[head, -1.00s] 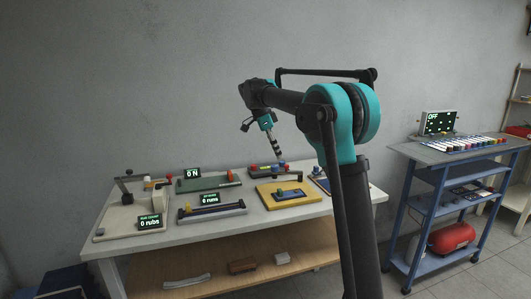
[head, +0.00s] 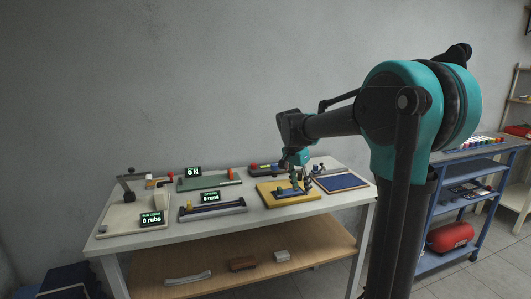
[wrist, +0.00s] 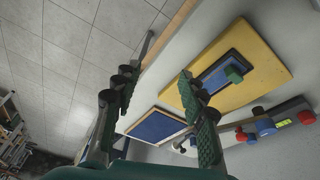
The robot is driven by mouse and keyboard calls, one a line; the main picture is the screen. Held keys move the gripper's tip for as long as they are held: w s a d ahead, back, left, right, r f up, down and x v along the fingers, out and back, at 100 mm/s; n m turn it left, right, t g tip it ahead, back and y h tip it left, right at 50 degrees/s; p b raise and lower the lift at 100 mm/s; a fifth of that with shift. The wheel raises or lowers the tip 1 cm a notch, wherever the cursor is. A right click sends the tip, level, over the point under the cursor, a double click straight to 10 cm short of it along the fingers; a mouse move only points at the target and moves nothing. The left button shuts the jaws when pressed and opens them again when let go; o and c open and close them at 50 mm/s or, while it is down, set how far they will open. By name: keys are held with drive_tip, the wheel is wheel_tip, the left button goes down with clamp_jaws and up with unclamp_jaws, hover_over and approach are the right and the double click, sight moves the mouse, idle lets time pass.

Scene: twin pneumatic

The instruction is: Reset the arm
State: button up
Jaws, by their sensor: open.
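My gripper (head: 299,172) hangs from my teal and black arm over the right part of the white table (head: 160,245), in front of or just above the yellow board (head: 268,193) in the head view. In the wrist view my gripper (wrist: 158,95) shows two green padded fingers spread wide apart with nothing between them. The yellow board (wrist: 262,80) with its blue plate and green knob lies beyond the right finger. I cannot tell the exact height of the fingers above the table.
A blue panel (head: 340,182) lies right of the yellow board. A red and blue fixture (head: 262,168) stands behind. Displays reading "0 N" (head: 193,171), "0 runs" (head: 210,197) and "0 rubs" (head: 152,219) stand farther left. A blue cart (head: 470,177) is at the right.

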drive_tip(key=s+d+f+n+t, duration=0.1)
drive_tip(key=s+d+f+n, duration=0.1)
drive_tip(key=s+f, duration=0.4)
drive_tip(key=s+d+f+n+y, duration=0.1)
drive_tip(key=s+f+n, duration=0.3)
drive_tip(key=s, duration=0.7)
drive_tip(key=s+d+f+n+t+y, duration=0.1)
drive_tip(key=s+d+f+n, duration=0.2)
drive_tip(key=s+f, duration=0.5)
drive_tip(key=shift+s+d+f+n+t, duration=0.15)
drive_tip(key=shift+s+f+n+t, duration=0.2)
drive_tip(key=shift+s+n, duration=0.2)
